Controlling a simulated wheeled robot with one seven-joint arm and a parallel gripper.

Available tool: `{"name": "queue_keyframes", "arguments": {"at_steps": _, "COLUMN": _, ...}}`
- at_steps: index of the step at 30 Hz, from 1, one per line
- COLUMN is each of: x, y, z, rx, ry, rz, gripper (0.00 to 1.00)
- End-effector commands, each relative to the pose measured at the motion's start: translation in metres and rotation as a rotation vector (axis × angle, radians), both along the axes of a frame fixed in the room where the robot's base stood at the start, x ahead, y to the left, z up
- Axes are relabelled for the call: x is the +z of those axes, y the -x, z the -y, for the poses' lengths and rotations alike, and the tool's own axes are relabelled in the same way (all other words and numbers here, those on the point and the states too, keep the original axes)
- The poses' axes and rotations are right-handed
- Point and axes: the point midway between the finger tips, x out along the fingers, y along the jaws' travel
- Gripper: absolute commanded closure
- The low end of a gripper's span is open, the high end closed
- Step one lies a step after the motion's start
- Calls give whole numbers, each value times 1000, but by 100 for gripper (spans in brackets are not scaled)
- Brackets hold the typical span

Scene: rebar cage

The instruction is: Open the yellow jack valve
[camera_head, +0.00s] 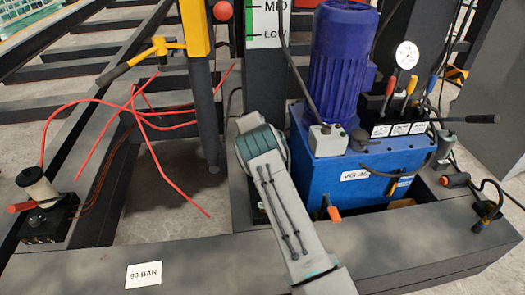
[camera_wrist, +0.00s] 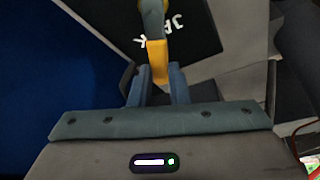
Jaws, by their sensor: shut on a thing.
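In the wrist view my gripper (camera_wrist: 160,90) is shut on a yellow lever grip (camera_wrist: 158,62), one finger on each side of it. A greyish stem (camera_wrist: 152,18) runs from the grip toward the top of the picture. A black plate (camera_wrist: 188,28) with white letters, partly covered by the lever, reads like JACK and lies behind it. In the head view my arm (camera_head: 275,195) rises in front of the blue power unit, and my gripper is out of sight. I cannot make out the held lever there.
The blue power unit (camera_head: 345,165) carries a dark blue motor (camera_head: 343,60), a gauge (camera_head: 406,55) and several coloured levers. A grey frame beam with a 90 BAR label (camera_head: 144,274) crosses the front.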

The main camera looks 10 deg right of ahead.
Motion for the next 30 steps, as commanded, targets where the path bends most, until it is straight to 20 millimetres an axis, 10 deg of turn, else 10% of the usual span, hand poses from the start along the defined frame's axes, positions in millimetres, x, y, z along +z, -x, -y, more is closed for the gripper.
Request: {"name": "queue_keyframes", "arguments": {"at_steps": 30, "x": 1, "y": -6, "z": -27, "rx": 498, "ry": -1, "rz": 1, "gripper": 100}}
